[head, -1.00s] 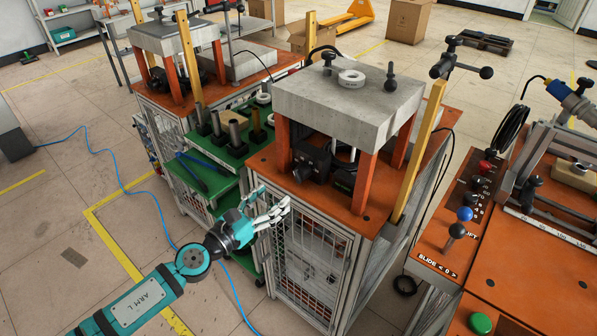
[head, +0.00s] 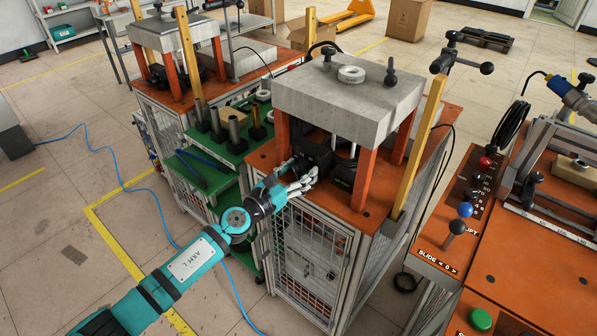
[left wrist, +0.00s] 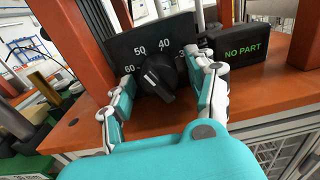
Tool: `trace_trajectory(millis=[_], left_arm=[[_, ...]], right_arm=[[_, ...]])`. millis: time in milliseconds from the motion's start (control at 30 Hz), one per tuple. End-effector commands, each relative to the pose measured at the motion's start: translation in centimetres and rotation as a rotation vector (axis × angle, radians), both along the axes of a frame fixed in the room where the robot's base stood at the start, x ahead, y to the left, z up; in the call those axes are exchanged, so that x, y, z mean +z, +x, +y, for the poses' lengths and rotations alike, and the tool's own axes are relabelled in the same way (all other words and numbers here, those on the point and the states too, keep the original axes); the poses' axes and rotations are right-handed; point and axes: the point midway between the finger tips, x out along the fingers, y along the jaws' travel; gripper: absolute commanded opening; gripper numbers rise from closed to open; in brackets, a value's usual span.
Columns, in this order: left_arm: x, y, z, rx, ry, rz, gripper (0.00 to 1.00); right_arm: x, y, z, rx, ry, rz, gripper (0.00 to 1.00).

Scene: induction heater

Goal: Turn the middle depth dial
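The depth dial is a black knob (left wrist: 158,78) on a black box with white scale numbers, among them 40, 50 and 60. The box (head: 313,153) sits under the concrete-grey block of the middle station in the head view, where the hand largely hides the knob. My left gripper (head: 299,174) reaches the front of this box. In the left wrist view my left gripper (left wrist: 162,74) is open, with white-and-teal fingers on both sides of the knob. Gaps show between fingers and knob, so contact is not visible. My right gripper is not in view.
A black display (left wrist: 245,46) reading "NO PART" stands right of the dial box. Orange posts (head: 364,181) flank the bay, above an orange top. A green shelf (head: 215,143) with dark cylinders is left. A lever console (head: 447,251) is at right.

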Motion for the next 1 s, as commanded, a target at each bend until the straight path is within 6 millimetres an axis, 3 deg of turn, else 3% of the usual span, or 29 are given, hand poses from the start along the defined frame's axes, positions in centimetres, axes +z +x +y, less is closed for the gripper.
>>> trace_trajectory(millis=[67,367,667,1000], left_arm=[[-0.01,-0.01,0.02,0.000,0.000,0.000,0.45],[-0.02,-0.04,0.02,0.000,-0.001,0.001,0.05],[-0.02,-0.06,-0.01,-0.001,-0.039,0.030,0.05],[0.02,-0.13,-0.11,-0.001,-0.219,0.160,0.05]], right_arm=[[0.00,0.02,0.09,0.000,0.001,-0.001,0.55],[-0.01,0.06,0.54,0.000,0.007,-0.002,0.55],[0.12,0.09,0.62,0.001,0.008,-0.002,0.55],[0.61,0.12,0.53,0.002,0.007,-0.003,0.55]])
